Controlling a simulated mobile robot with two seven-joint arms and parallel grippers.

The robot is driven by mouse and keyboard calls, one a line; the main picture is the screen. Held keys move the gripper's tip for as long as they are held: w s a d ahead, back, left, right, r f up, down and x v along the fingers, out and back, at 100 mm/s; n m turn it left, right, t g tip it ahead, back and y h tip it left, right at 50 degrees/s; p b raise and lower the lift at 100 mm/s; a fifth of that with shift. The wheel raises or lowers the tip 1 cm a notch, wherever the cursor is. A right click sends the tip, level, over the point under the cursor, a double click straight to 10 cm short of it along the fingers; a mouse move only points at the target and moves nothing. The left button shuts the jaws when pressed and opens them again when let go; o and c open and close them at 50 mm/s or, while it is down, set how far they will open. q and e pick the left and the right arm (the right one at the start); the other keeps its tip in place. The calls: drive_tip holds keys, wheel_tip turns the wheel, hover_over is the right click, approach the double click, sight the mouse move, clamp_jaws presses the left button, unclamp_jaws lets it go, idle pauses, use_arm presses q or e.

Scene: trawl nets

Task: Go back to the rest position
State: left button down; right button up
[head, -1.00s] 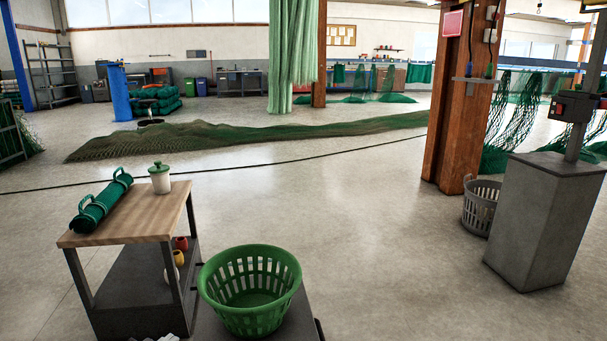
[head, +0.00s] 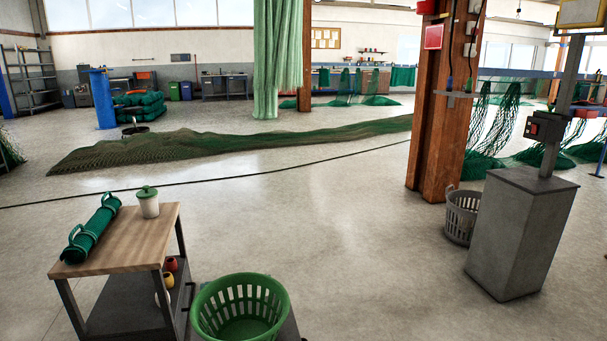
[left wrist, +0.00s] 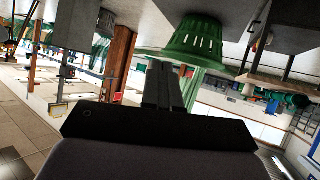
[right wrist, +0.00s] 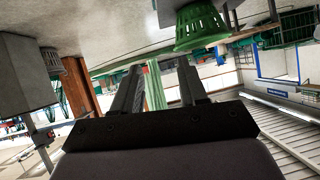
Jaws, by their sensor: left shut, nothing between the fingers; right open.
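Neither gripper shows in the head view. My left gripper (left wrist: 164,84) shows in the left wrist view with its fingers together and nothing between them. My right gripper (right wrist: 157,72) shows in the right wrist view with its fingers apart and empty. Both wrist views are upside down. The green basket (head: 240,308) stands at the bottom of the head view, beside the wood-topped cart. It also shows beyond the fingers in the left wrist view (left wrist: 185,40) and the right wrist view (right wrist: 200,28). I see no contact between either gripper and any object.
The cart (head: 135,240) carries a green roll (head: 92,228) and a lidded white jar (head: 148,205). At right stand a grey pedestal (head: 520,235), a grey basket (head: 461,217) and an orange post (head: 447,120). A net (head: 200,147) lies across the floor behind. The middle floor is clear.

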use_arm(q)
drive_tip(key=s+a+r+y+p, duration=0.2)
drive_tip(key=a+r+p, duration=0.3)
drive_tip(key=r+p, duration=0.4)
drive_tip(key=s+p, duration=0.1)
drive_tip(key=p, duration=0.5)
drive_tip(key=shift+s+r+g, duration=0.15)
drive_tip(key=shift+g, duration=0.25)
use_arm(e)
drive_tip(key=s+d+r+h, duration=0.2)
drive_tip(key=d+r, duration=0.3)
drive_tip(key=r, duration=0.4)
drive_tip(key=shift+s+r+g, duration=0.15)
drive_tip(key=shift+s+g, duration=0.25)
drive_tip(key=shift+s, duration=0.25)
use_arm(q)
drive_tip(key=shift+a, duration=0.1)
use_arm(e)
drive_tip(key=shift+d, duration=0.1)
